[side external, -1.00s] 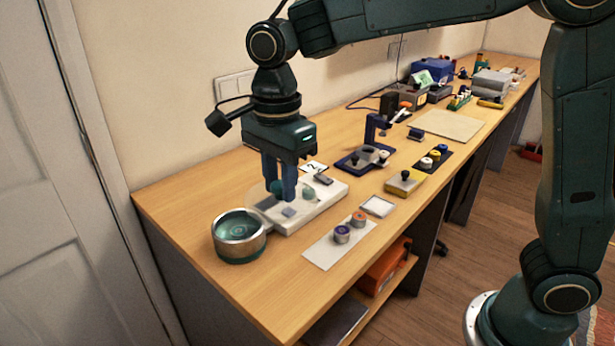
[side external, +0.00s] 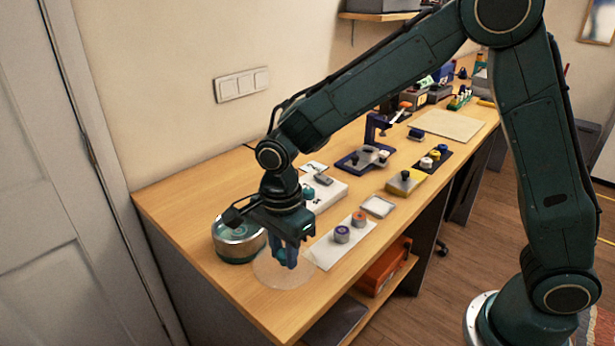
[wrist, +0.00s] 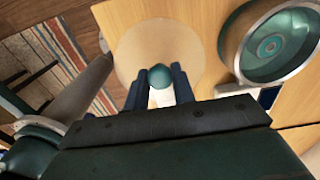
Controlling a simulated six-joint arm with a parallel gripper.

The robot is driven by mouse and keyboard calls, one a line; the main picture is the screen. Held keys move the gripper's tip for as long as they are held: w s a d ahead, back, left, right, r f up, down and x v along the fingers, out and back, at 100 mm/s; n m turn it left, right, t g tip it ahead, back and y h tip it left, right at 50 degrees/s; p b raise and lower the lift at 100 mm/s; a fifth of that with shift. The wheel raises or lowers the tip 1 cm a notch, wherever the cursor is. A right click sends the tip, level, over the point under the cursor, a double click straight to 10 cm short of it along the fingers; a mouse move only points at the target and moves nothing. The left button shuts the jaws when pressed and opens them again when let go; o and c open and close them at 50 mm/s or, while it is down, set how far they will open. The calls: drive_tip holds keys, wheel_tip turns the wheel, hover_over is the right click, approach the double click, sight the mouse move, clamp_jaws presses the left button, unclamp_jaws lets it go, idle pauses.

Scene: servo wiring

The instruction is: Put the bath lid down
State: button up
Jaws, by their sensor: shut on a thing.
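The bath lid (side external: 267,274) is a clear round disc with a teal knob (wrist: 160,76). It is at the front edge of the bench, right of the bath, and shows below my fingers in the wrist view (wrist: 135,45). My gripper (side external: 286,262) is shut on the knob, with a blue finger on each side of it. The lid lies flat, at or very close to the bench top; I cannot tell whether it touches. The bath (side external: 238,248) is a round metal-sided pot, uncovered, with teal inside in the wrist view (wrist: 275,45).
A white sheet (side external: 325,252) with two capped round pieces (side external: 342,234) lies just right of the lid. A white unit (side external: 325,193) stands behind my gripper. The bench's front edge (side external: 262,330) is close to the lid.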

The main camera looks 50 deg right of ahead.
sight(285, 269)
drive_tip(key=shift+f, duration=0.4)
drive_tip(key=shift+f, duration=0.1)
drive_tip(key=shift+f, duration=2)
drive_tip(key=shift+f, duration=0.1)
drive_tip(key=o, duration=1)
wheel_tip(285, 269, up, 12)
